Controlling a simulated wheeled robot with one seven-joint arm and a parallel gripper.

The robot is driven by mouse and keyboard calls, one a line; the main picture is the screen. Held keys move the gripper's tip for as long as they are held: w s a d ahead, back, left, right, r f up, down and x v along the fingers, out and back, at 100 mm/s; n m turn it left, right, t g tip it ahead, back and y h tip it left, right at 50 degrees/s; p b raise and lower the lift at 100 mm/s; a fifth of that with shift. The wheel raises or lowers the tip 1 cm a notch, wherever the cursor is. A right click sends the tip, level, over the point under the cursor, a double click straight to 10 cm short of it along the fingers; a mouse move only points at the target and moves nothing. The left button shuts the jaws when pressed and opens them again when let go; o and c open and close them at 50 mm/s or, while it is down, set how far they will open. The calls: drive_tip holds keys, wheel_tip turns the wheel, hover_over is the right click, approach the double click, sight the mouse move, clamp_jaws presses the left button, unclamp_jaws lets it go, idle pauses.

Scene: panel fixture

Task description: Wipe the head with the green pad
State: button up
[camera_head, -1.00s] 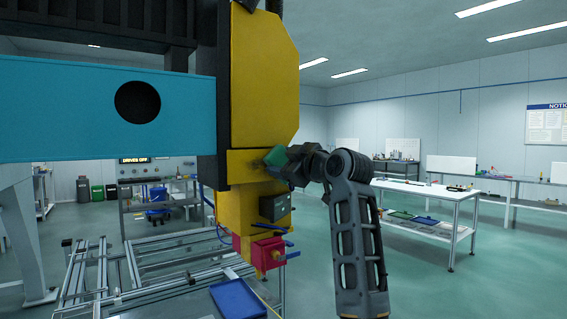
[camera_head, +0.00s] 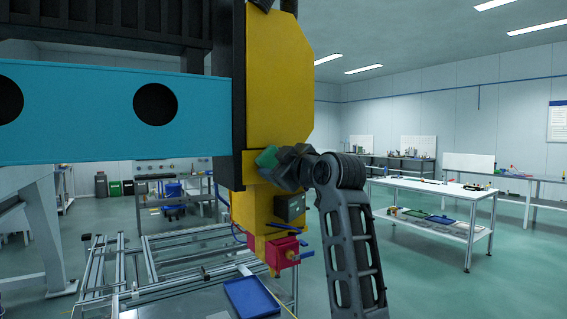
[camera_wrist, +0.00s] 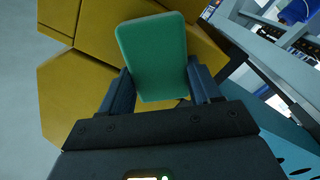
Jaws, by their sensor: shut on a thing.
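The green pad (camera_wrist: 155,55) is held between the two fingers of my gripper (camera_wrist: 160,85) in the wrist view, with the yellow head behind it. In the head view the pad (camera_head: 267,157) shows as a small green patch at the tip of my gripper (camera_head: 275,162), against the lower part of the yellow head (camera_head: 280,80). The head also fills much of the wrist view (camera_wrist: 75,95). Whether the pad touches the head's surface I cannot tell. My gripper is shut on the pad.
A blue beam (camera_head: 80,115) runs left from the head. A red block (camera_head: 283,252) hangs below it, above a metal frame with a blue tray (camera_head: 252,298). A white-topped workbench (camera_head: 430,188) stands at right, with open floor around it.

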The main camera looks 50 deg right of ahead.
sight(253, 164)
drive_tip(key=shift+w+a+f+p, duration=0.1)
drive_tip(key=shift+w+a+p, duration=0.15)
drive_tip(key=shift+a, duration=0.8)
drive_tip(key=shift+w+a+p, duration=0.1)
drive_tip(key=shift+w+a, duration=0.25)
drive_tip(key=shift+a, duration=0.7)
drive_tip(key=shift+s, duration=0.1)
drive_tip(key=shift+p+v, duration=0.55)
drive_tip(key=shift+v, duration=2.4)
drive_tip(key=shift+d, duration=0.1)
drive_tip(key=shift+p+v, duration=0.45)
drive_tip(key=shift+v, duration=1.05)
